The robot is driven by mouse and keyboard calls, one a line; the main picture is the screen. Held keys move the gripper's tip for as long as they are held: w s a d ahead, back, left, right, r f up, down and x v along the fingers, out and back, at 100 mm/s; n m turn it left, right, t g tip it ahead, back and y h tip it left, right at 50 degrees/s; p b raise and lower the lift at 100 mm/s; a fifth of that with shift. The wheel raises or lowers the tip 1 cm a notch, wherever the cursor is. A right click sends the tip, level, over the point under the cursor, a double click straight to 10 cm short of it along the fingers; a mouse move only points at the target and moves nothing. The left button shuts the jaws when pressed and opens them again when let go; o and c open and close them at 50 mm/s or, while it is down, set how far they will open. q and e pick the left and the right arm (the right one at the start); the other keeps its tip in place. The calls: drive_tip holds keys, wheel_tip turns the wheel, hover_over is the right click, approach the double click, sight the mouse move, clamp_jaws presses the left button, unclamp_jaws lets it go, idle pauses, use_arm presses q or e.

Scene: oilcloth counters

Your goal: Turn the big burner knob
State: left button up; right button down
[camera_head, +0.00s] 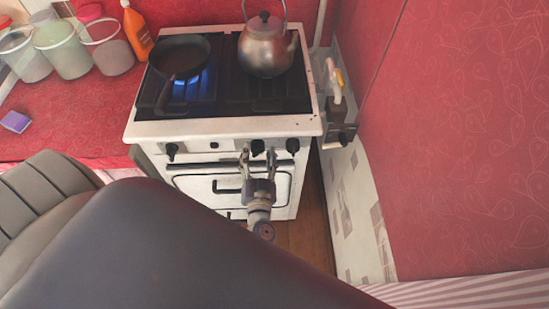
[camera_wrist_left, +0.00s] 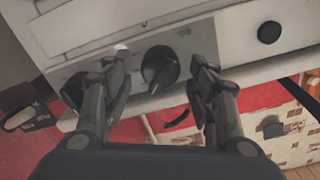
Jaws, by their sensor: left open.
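The white stove (camera_head: 220,128) has several black knobs along its front panel. One black knob (camera_head: 258,145) lies between the fingertips of my left gripper (camera_head: 258,153). In the left wrist view this knob (camera_wrist_left: 160,69) is large and round with a raised grip bar, and the open fingers stand on either side of it, with a gap visible on both sides. Another knob (camera_head: 293,145) is to the right, and one (camera_head: 172,150) is at the far left. I cannot read which burner each knob serves. My right gripper is not in view.
A dark frying pan (camera_head: 180,56) sits over a blue flame on the left of the cooktop. A metal kettle (camera_head: 266,48) stands at the back right. The oven door handle (camera_head: 228,186) is below the knobs. A red wall (camera_head: 450,120) is to the right.

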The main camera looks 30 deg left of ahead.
use_arm(q)
drive_tip(key=s+d+n+b, duration=0.4)
drive_tip(key=s+d+b, duration=0.2)
drive_tip(key=s+b, duration=0.25)
drive_tip(key=w+d+f+m+h+p, duration=0.1)
drive_tip(key=d+f+m+h, duration=0.25)
drive_tip(key=f, duration=0.35)
drive_tip(key=d+f+m+h+p, duration=0.1)
drive_tip(key=d+f+m+h, duration=0.25)
drive_tip(key=f, duration=0.25)
drive_tip(key=s+f+m+g+h, duration=0.1)
drive_tip(key=s+f+g+h, duration=0.1)
drive_tip(key=f, duration=0.7)
drive_tip(key=s+f+m+g+h, duration=0.1)
drive_tip(key=s+f+g+h, duration=0.1)
drive_tip(key=s+f, duration=0.3)
wheel_tip(320, 180, down, 4)
drive_tip(key=shift+d+r+g, duration=0.1)
drive_tip(key=shift+d+g, duration=0.25)
drive_tip(key=shift+g, duration=0.15)
drive_tip(key=shift+s, duration=0.1)
